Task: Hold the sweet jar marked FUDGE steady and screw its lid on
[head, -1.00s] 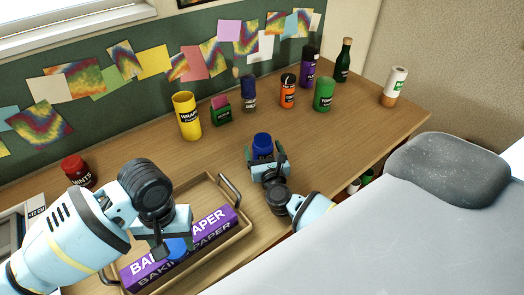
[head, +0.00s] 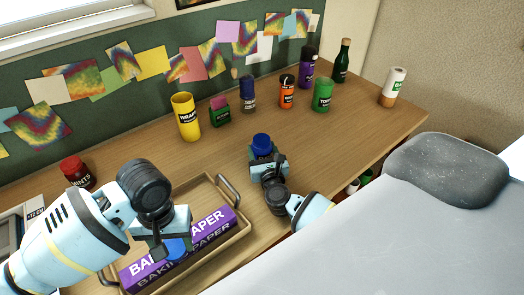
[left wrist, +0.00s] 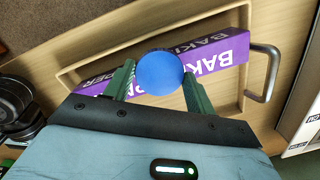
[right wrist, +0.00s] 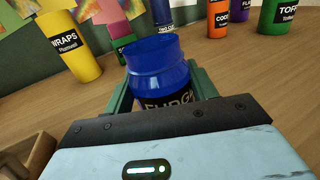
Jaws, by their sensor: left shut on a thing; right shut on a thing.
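The blue FUDGE jar (right wrist: 160,75) stands upright on the table with its top open, its label partly hidden by my gripper. In the head view the jar (head: 262,141) is near the middle of the table. My right gripper (right wrist: 158,90) is shut on the jar's body, one finger on each side. The round blue lid (left wrist: 160,72) is between the fingers of my left gripper (left wrist: 158,80), which is shut on it. The left gripper holds the lid over the tray at the lower left, well apart from the jar.
A wooden tray (head: 247,229) with a purple baking paper box (head: 215,226) lies under my left gripper. A red jar (head: 75,170) stands at the left. A yellow wraps can (head: 186,116) and several other jars and bottles stand along the back. The table between tray and back row is clear.

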